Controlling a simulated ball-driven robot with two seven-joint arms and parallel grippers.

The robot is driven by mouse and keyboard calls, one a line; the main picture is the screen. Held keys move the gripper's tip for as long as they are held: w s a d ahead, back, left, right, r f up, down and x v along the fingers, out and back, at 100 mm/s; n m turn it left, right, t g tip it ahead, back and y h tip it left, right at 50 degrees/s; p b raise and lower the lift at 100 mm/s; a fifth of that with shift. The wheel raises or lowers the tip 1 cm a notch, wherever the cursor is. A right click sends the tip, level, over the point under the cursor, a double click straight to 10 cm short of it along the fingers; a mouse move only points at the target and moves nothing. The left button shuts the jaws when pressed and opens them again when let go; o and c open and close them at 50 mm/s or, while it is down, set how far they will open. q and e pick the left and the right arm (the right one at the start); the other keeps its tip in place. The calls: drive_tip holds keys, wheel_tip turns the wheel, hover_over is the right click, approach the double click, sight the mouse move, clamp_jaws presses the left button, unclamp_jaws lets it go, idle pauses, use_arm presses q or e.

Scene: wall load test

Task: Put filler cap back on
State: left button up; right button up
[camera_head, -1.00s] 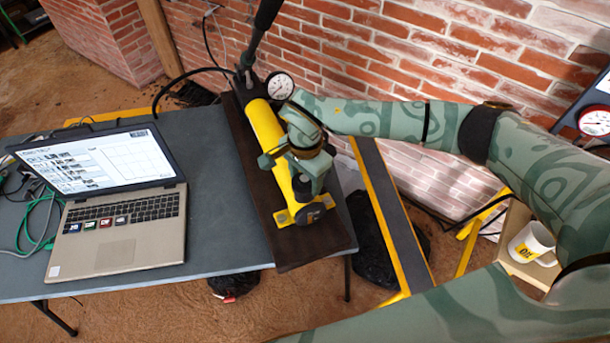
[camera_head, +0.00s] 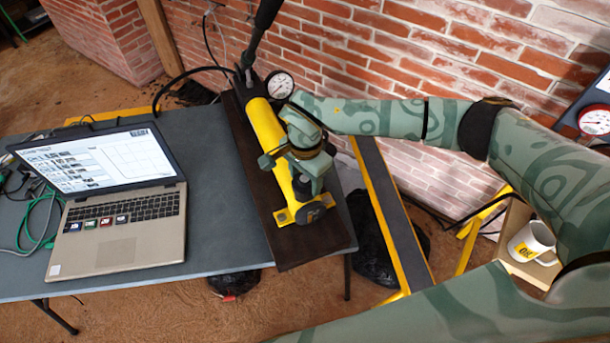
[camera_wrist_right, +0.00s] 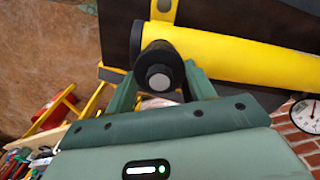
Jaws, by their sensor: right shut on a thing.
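The yellow hand pump (camera_head: 263,128) lies on a dark board on the table, and its yellow barrel also shows in the right wrist view (camera_wrist_right: 245,55). My right gripper (camera_head: 308,190) is over the near end of the pump, above its yellow foot (camera_head: 288,214). In the right wrist view, my right gripper (camera_wrist_right: 163,88) is shut on the black filler cap (camera_wrist_right: 160,76), which has a pale hex-like centre. The cap is at the barrel's end; I cannot tell whether it is seated. My left gripper is out of view.
An open laptop (camera_head: 110,210) stands on the grey table (camera_head: 215,225) to the left. A pressure gauge (camera_head: 279,85) and black hose are at the pump's far end by the brick wall. A white mug (camera_head: 531,241) stands on a shelf at right.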

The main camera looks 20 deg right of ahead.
idle(0.3)
drive_tip(key=o, duration=1.5)
drive_tip(key=shift+r+p, duration=2.75)
drive_tip(key=shift+r, duration=0.85)
drive_tip(key=shift+f, duration=0.1)
clamp_jaws()
